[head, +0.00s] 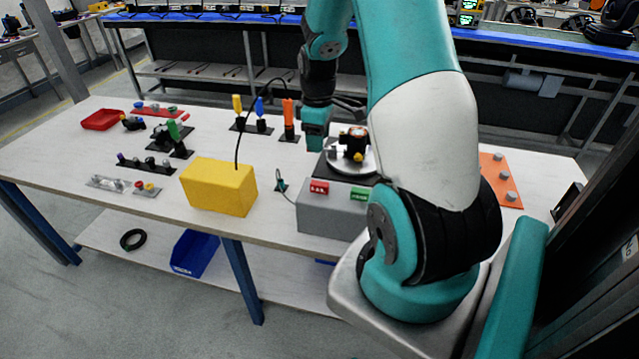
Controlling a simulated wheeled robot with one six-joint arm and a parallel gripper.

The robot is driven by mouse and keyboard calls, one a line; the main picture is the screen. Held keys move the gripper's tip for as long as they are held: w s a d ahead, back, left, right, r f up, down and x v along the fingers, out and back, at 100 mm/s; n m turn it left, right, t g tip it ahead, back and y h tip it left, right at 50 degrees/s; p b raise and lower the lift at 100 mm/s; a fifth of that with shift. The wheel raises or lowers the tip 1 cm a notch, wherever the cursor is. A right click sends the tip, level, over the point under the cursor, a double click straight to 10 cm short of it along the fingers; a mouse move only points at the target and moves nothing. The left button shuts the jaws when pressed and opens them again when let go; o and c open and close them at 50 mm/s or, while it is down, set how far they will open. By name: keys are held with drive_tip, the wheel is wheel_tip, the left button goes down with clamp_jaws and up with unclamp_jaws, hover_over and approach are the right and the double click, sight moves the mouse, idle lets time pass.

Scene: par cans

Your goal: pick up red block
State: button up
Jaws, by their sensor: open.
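An orange-red block (288,113) stands upright on a small dark base on the white table, just left of my wrist. It is the nearest match to a red block. A yellow block (238,105) and a blue block (260,108) stand upright to its left. My gripper (350,106) is partly visible as dark fingers right of the wrist, above the table and apart from the orange-red block. The fingers are open with nothing seen between them. My upper arm hides part of this area.
A yellow box (220,187) with a black cable stands at the front edge. A grey box (322,212) with red and green labels is right of it. A red tray (102,119) lies far left. An orange plate (500,180) lies right. Clear tabletop shows between the yellow box and upright blocks.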

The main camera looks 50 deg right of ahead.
drive_tip(key=p, duration=0.3)
approach(320, 184)
drive_tip(key=f, duration=0.5)
drive_tip(key=shift+w+f, duration=0.1)
drive_tip(key=shift+w, duration=0.25)
drive_tip(key=shift+s+f+p, duration=0.15)
drive_tip(key=shift+f+p, duration=0.45)
drive_tip(key=shift+f, duration=0.7)
drive_tip(key=shift+s+f+p, duration=0.1)
drive_tip(key=shift+f+p, duration=0.45)
drive_tip(key=shift+f, duration=0.75)
clamp_jaws()
